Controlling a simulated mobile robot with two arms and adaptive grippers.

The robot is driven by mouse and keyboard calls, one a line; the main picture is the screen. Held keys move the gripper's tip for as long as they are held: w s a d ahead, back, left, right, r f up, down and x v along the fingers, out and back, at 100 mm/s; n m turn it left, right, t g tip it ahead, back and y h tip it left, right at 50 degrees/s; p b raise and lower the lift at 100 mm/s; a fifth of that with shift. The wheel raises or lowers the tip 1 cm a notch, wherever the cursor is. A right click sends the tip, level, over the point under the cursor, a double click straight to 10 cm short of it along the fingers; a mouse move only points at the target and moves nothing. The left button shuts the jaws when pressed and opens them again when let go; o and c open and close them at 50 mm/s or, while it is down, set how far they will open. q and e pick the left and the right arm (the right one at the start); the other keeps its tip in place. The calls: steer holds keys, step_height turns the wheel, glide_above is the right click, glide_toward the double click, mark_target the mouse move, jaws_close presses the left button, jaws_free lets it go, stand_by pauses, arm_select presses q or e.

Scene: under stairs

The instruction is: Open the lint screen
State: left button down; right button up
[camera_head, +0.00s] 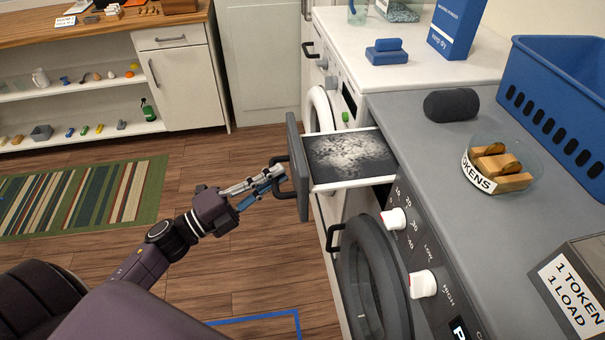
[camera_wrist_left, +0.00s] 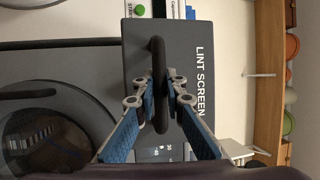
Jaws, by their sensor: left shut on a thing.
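The lint screen (camera_head: 345,157) is a drawer pulled out of the front of the grey machine, with pale grey lint lying on its dark mesh. Its dark front panel (camera_head: 299,165) carries a black bar handle (camera_head: 280,176). In the left wrist view the panel (camera_wrist_left: 185,60) reads "LINT SCREEN", and the handle (camera_wrist_left: 157,60) runs between my fingers. My left gripper (camera_head: 275,178) is shut on this handle; it also shows in the left wrist view (camera_wrist_left: 160,95). My right gripper is not in view.
The grey machine (camera_head: 440,165) has white knobs and a round door (camera_head: 370,275) below the drawer. On top are a dark cylinder (camera_head: 451,105), a bowl of tokens (camera_head: 500,165) and a blue basket (camera_head: 560,95). A white washer (camera_head: 345,60) stands beyond. Wooden floor (camera_head: 240,250) lies left.

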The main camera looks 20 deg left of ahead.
arm_select(q)
steer(key=shift+s+a+f, duration=0.1)
steer(key=shift+s+a, duration=0.45)
steer(key=shift+a, duration=0.3)
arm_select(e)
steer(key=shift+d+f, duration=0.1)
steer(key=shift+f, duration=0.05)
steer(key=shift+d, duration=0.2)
arm_select(q)
steer(key=c, duration=2.3)
jaws_free()
steer(key=shift+a, duration=0.1)
steer(key=o, duration=0.3)
steer(key=shift+s+a, duration=0.2)
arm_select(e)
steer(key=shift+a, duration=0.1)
arm_select(q)
steer(key=shift+o, duration=0.2)
steer(key=shift+d, duration=0.1)
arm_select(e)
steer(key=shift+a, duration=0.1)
arm_select(q)
steer(key=v, duration=1.2)
